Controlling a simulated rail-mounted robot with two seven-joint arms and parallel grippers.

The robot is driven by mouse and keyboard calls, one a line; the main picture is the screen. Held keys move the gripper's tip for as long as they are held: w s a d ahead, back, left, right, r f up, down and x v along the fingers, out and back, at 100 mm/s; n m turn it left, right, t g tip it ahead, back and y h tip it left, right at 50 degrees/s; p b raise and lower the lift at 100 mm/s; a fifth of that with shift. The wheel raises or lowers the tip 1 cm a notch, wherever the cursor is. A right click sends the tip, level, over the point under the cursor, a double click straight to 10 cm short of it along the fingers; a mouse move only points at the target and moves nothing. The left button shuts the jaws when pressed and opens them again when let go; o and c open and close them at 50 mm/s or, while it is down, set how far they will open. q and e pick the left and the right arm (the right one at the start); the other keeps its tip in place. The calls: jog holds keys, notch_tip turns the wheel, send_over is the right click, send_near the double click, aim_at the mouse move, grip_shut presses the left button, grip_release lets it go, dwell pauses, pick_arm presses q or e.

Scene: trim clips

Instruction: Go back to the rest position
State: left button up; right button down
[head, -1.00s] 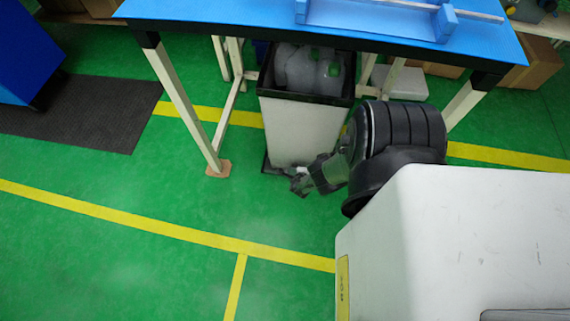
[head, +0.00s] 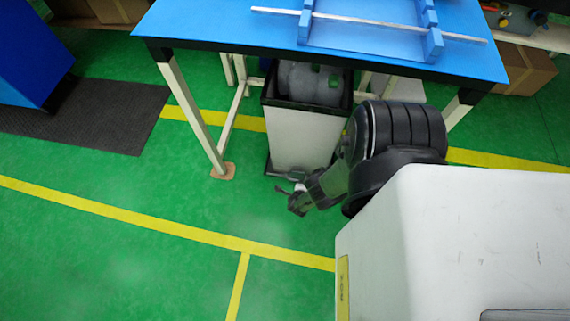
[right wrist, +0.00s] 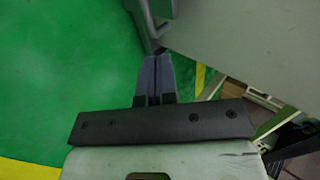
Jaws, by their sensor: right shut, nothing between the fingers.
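My right arm (head: 395,140) reaches down beside the bin under the table in the head view. Its gripper (head: 294,203) is low in front of the bin, small and dark there. In the right wrist view the two fingers (right wrist: 157,78) lie side by side, shut and empty. My left gripper is in no view.
A blue-topped table (head: 220,30) carries a blue fixture (head: 370,38) with a long thin strip. Under it stands a white bin (head: 305,138) with a black rim and grey contents. A table leg (head: 195,115) is left of the bin. Green floor (head: 120,180) at left is clear.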

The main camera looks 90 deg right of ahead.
jog(key=p+v, duration=0.2)
jog(key=v, duration=0.2)
jog(key=shift+a+f, duration=0.1)
jog(key=shift+f, duration=0.05)
